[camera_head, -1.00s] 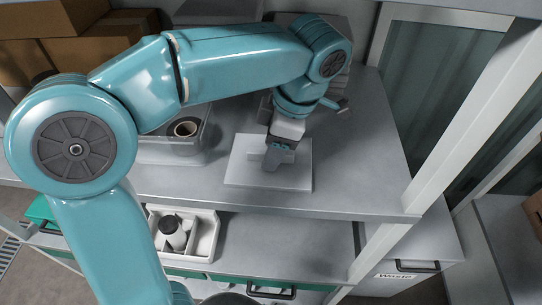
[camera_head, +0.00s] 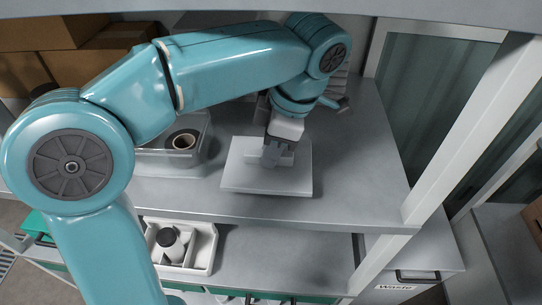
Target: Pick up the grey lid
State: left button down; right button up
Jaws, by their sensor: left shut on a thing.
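The grey lid (camera_head: 250,180) is a pale, flat, rectangular piece over the worktop, right of the clear container. My left gripper (camera_head: 272,158) comes down from above and is shut on the raised grip at the lid's middle. The fingers partly hide that grip. The lid looks level; any gap under it is too small to tell for certain. My right gripper is out of view.
A clear container (camera_head: 192,158) with a dark-rimmed roll stands left of the lid. Cardboard boxes (camera_head: 55,68) are behind left. A white divided tray (camera_head: 203,250) with a bottle sits below. A pale post (camera_head: 447,150) stands right. The worktop right of the lid is clear.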

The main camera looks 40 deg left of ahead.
pick_arm(q)
jog(key=s+d+b, duration=0.2)
jog(key=s+d, duration=0.2)
jog(key=s, duration=0.3)
jog(key=s+d+r+b, duration=0.1)
jog(key=s+d, duration=0.4)
jog(key=s, duration=0.3)
jog(key=shift+s+d+b, duration=0.2)
jog(key=shift+b, duration=0.15)
jog(key=shift+s, duration=0.15)
